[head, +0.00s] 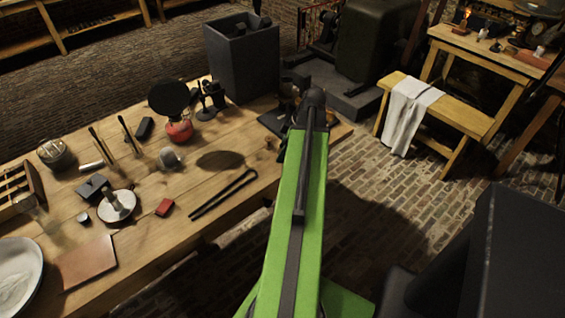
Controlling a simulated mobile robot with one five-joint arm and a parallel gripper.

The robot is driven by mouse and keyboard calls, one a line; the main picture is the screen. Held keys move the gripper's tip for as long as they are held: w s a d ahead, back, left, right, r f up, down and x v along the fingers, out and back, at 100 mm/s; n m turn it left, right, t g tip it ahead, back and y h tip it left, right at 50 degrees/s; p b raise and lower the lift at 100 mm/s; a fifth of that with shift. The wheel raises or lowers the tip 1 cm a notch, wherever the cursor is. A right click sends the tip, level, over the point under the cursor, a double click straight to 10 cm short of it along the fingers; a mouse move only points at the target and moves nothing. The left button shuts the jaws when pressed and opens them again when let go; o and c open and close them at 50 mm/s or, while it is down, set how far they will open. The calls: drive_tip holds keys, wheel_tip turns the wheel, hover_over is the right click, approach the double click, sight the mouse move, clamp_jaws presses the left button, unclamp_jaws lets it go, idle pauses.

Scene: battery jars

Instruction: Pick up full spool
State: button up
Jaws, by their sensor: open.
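I cannot make out for sure which thing is the full spool. A small brown thing (270,143) stands near the right end of the wooden table (225,150), close to my arm, too small to name. A pale upright piece (122,200) stands on a white saucer (106,216) at the table's left. My green arm reaches up the middle of the view to a dark joint, over the table's right end. My gripper is hidden behind or beyond that joint, and I cannot make out its fingers.
The table also holds a red burner (179,131), a grey dome (170,159), black tongs (224,193), a red box (164,207) and a brown board (87,262). A tall grey bin (243,65) stands behind. A bench with a white cloth (408,112) is right; brick floor is open between.

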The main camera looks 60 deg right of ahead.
clamp_jaws()
idle(0.3)
drive_tip(key=shift+r+p, duration=0.65)
drive_tip(key=shift+p, duration=0.15)
wheel_tip(320, 180, up, 4)
drive_tip(key=p, duration=0.4)
drive_tip(key=s+d+r+p, duration=0.2)
drive_tip(key=s+r+p, duration=0.3)
drive_tip(key=s, duration=0.6)
drive_tip(key=shift+s+d+r+p, duration=0.15)
drive_tip(key=shift+d+r+p, duration=0.2)
